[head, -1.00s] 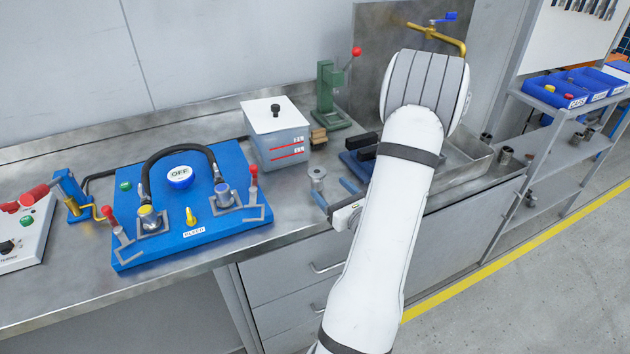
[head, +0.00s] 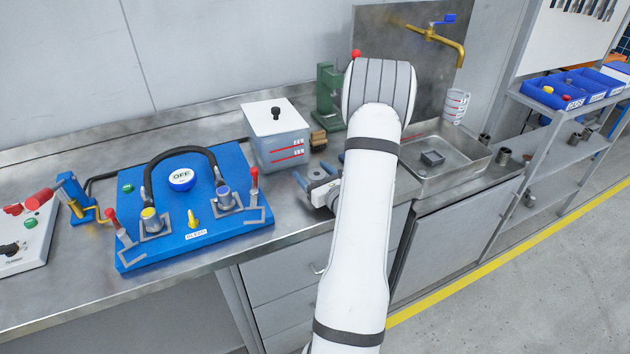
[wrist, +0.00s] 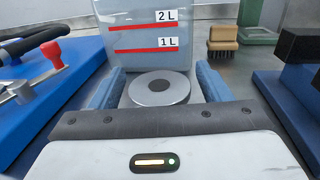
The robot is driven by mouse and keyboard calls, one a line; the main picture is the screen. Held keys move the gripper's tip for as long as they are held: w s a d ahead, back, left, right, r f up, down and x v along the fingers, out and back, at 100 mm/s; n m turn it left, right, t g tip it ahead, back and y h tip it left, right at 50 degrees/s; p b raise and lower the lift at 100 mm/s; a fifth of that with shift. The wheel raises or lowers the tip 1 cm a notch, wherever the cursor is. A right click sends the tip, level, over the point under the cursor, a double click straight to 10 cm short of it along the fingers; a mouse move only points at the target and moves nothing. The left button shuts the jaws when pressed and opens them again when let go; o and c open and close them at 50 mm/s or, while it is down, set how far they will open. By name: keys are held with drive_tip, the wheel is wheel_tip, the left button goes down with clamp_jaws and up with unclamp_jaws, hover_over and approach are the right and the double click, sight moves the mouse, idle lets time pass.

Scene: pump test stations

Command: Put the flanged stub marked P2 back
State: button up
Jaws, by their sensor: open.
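A grey flanged stub (head: 317,173) stands upright on the steel bench in front of the lidded tank. In the wrist view its round top flange (wrist: 159,88) with a dark centre faces up; no P2 mark is readable. My gripper (head: 314,178) is open, with its blue fingers on either side of the stub. The lower part of the stub is hidden by my gripper.
Left is a blue board (head: 160,250) with a black hose (head: 178,152) and red-handled clamps. The tank (head: 280,140) stands just behind the stub. A brush (wrist: 222,38) and green press (head: 328,97) are farther back. A sink (head: 470,170) is right.

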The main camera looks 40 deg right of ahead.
drive_tip(key=shift+c, duration=0.4)
drive_tip(key=c, duration=1.2)
drive_tip(key=shift+r, duration=0.1)
drive_tip(key=shift+c, duration=0.2)
